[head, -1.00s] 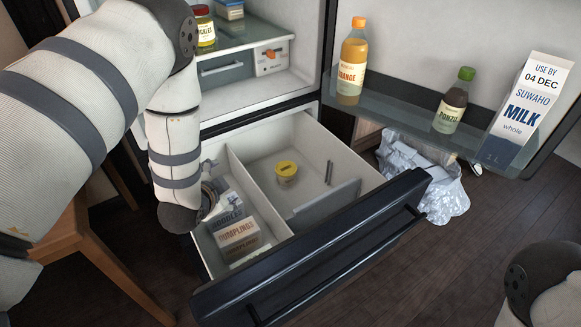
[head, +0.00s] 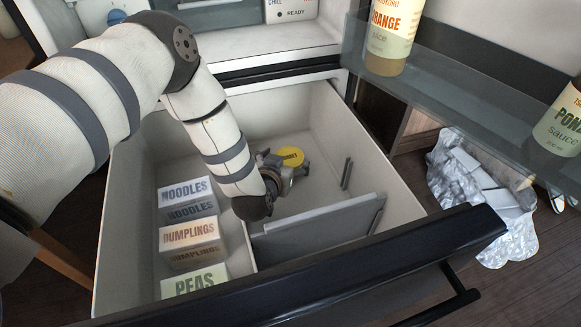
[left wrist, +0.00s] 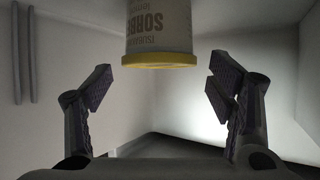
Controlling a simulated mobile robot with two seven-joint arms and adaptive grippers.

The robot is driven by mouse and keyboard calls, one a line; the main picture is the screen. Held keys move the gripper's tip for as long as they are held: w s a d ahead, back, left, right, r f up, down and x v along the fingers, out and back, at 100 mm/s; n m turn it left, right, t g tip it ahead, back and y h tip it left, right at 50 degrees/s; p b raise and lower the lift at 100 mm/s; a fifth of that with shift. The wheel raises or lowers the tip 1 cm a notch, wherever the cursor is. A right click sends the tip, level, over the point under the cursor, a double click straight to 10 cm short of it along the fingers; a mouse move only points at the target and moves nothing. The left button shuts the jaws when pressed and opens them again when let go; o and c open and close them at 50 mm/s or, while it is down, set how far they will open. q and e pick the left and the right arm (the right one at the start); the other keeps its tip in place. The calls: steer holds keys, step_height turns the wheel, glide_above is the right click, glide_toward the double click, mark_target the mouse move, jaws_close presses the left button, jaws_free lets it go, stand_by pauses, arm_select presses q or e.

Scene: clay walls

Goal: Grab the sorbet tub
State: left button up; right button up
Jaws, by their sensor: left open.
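The sorbet tub (head: 291,157) has a yellow lid and stands in the rear compartment of the open freezer drawer (head: 330,135). My left gripper (head: 275,163) is down in that compartment, just left of the tub and close to it. The gripper and forearm hide part of the tub in the head view. In the left wrist view, the tub (left wrist: 160,35) appears upside down at the top centre, with its lettered white side and yellow rim. The left fingers (left wrist: 165,88) are spread wide, with the tub ahead between their lines and nothing between the pads. My right gripper is not in view.
Boxes of noodles (head: 187,196), dumplings (head: 190,240) and peas (head: 195,283) stand in the left compartment. A grey divider (head: 315,228) stands in front of the tub. The open fridge door holds an orange juice bottle (head: 393,35) and a ponzu bottle (head: 566,120) above right.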

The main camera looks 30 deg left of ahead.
mark_target(292, 153)
arm_select(q)
steer(key=x, duration=0.2)
steer(key=shift+w+f, duration=0.15)
steer(key=shift+w, duration=0.05)
steer(key=b+x, duration=0.2)
steer(key=x, duration=0.2)
steer(key=shift+w+f, duration=0.15)
steer(key=shift+f, duration=0.05)
steer(key=shift+w+a, duration=0.1)
steer(key=shift+w, duration=0.2)
steer(key=c, duration=1.3)
steer(key=shift+o, duration=0.2)
